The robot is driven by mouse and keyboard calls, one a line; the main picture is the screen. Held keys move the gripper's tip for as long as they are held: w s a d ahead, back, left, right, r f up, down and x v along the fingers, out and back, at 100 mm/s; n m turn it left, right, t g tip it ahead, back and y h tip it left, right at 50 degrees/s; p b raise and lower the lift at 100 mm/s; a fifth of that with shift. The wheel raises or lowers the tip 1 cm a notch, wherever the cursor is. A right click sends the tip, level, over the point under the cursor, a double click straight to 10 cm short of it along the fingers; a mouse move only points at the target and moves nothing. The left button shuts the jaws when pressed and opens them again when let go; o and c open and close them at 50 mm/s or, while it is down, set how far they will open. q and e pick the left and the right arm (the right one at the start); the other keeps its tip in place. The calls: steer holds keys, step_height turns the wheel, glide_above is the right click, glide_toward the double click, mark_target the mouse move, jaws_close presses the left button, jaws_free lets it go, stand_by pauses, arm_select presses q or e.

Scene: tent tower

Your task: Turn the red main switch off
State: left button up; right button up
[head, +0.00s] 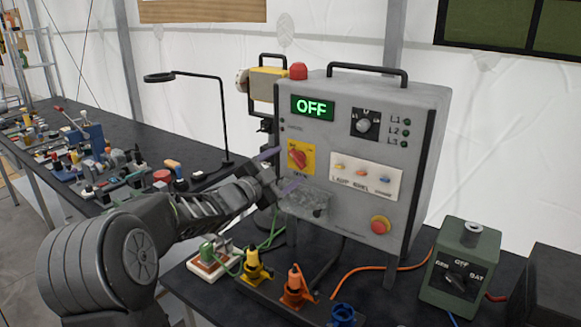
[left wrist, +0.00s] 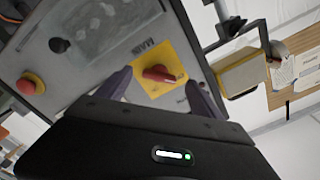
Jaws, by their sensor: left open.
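The red main switch (head: 297,158) is a red rotary knob on a yellow square plate, on the left front of the grey control box (head: 345,185). The green display (head: 312,107) above it reads OFF. In the left wrist view the red knob (left wrist: 159,74) shows between the fingers, on its yellow plate. My left gripper (head: 279,170) is open in front of the box, just left of and below the switch. Its fingers (left wrist: 158,88) stand either side of the knob without visibly closing on it. My right gripper is not in view.
A red-and-yellow stop button (head: 380,225) sits low on the box. Several coloured plugs (head: 295,285) stand on the dark table in front. A green selector box (head: 462,270) is at the right. A black lamp (head: 222,115) and a cluttered table are at the left.

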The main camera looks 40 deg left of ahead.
arm_select(q)
steer(key=s, duration=0.4)
steer(key=shift+s+d+b, duration=0.1)
steer(key=shift+s+b, duration=0.2)
steer(key=shift+b, duration=0.1)
